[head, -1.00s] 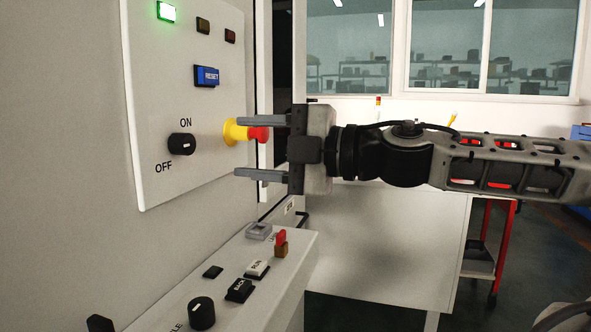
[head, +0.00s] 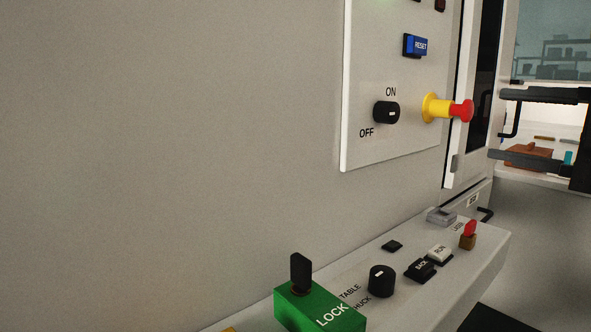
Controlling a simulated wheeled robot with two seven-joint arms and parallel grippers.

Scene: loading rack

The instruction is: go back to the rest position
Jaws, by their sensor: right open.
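My right gripper (head: 502,126) is at the right edge of the head view. Its two dark fingers point left and are spread apart, with nothing between them. The red emergency stop button (head: 462,110) with its yellow collar (head: 436,107) stands out from the control panel (head: 362,60), to the left of the fingers. A gap shows between the button and the fingertips. The rest of my right arm is cut off by the frame. My left gripper does not show.
The panel carries a blue RESET button (head: 415,45) and a black ON/OFF knob (head: 386,112). A lower console (head: 405,303) juts out with a green LOCK block (head: 318,308), a black knob (head: 381,281), BACK (head: 421,269) and RUN (head: 440,253) buttons. A door handle (head: 509,118) shows behind the gripper.

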